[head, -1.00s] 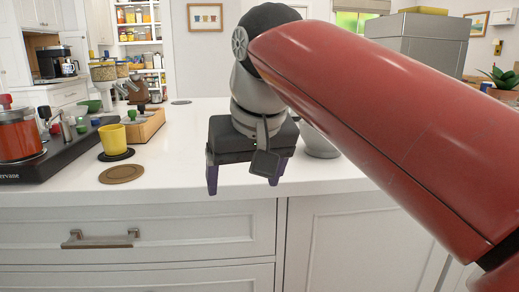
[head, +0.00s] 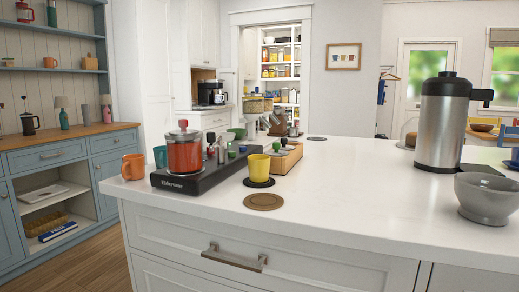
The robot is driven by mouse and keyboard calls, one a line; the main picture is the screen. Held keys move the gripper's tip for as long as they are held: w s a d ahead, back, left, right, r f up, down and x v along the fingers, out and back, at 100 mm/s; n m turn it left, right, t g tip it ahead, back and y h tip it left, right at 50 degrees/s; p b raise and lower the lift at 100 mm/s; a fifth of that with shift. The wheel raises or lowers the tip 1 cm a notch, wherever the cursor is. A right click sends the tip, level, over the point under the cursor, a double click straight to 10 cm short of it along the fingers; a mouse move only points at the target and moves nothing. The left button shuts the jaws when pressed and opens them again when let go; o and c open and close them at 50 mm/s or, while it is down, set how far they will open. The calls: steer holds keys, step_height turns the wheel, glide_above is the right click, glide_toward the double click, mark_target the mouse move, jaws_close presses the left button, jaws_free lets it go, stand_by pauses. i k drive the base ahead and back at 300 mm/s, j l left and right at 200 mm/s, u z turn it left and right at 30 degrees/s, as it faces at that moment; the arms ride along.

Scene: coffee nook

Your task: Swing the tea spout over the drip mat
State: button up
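A black machine base marked "Eldervane" (head: 185,182) stands at the counter's left end, carrying a glass jar of red liquid (head: 185,155). Small silver spout fittings (head: 221,150) with red and green knobs stand beside the jar; which one is the tea spout, and where it points, is too small to tell. A yellow cup (head: 259,166) stands on a round black mat (head: 258,184) right of the base. A bare round brown mat (head: 263,201) lies in front of it. I cannot tell which is the drip mat. My gripper is out of view.
An orange mug (head: 132,167) and a teal cup (head: 160,157) stand left of the machine. A wooden tray (head: 286,160) holds small items behind the yellow cup. A steel dispenser (head: 441,125) and grey bowl (head: 487,198) stand at right. The middle counter (head: 345,190) is clear.

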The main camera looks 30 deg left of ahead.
mark_target(212, 138)
steer(key=u, duration=1.6)
